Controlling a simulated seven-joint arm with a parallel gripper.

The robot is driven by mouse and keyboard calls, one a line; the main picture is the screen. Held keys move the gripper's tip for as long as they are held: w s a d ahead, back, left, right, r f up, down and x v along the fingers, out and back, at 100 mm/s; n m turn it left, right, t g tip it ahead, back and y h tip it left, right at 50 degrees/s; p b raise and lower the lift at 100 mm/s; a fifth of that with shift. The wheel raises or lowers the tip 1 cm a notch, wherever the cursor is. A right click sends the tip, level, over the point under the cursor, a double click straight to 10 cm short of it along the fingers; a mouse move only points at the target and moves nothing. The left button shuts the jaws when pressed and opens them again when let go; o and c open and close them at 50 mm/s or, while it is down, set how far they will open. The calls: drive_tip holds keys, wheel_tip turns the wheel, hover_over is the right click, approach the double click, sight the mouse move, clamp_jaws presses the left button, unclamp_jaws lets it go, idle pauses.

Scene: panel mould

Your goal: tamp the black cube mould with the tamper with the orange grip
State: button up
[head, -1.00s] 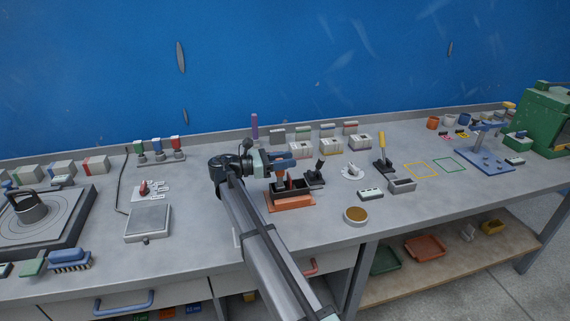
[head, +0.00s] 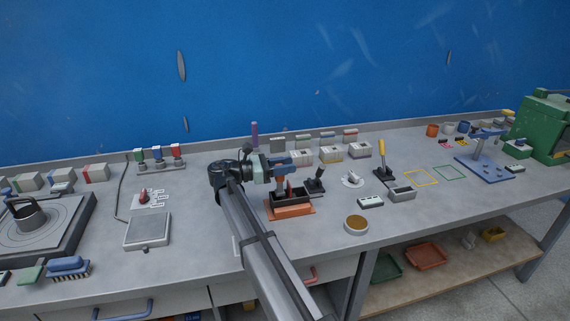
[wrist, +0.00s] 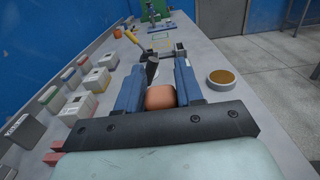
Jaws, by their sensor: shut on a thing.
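The black cube mould (head: 302,197) stands on an orange base (head: 290,211) near the front middle of the bench. My gripper (head: 280,165) is over it with its blue fingers shut on the orange grip of the tamper (head: 279,184). In the wrist view the rounded orange grip (wrist: 160,97) shows between the two blue fingers. The tamper is upright, with its lower end at the mould's left part. Whether its foot touches the fill is too small to tell. The mould is hidden in the wrist view.
A black-handled tool (head: 316,181) stands close right of the mould. A yellow-handled tool (head: 382,160), a grey mould (head: 402,194) and a round brown-filled dish (head: 356,224) are further right. Labelled boxes (head: 331,154) line the back. A scale (head: 148,230) lies left.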

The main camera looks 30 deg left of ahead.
drive_tip(key=shift+f, duration=1.3)
drive_tip(key=shift+r, duration=1.85)
wheel_tip(320, 180, up, 7)
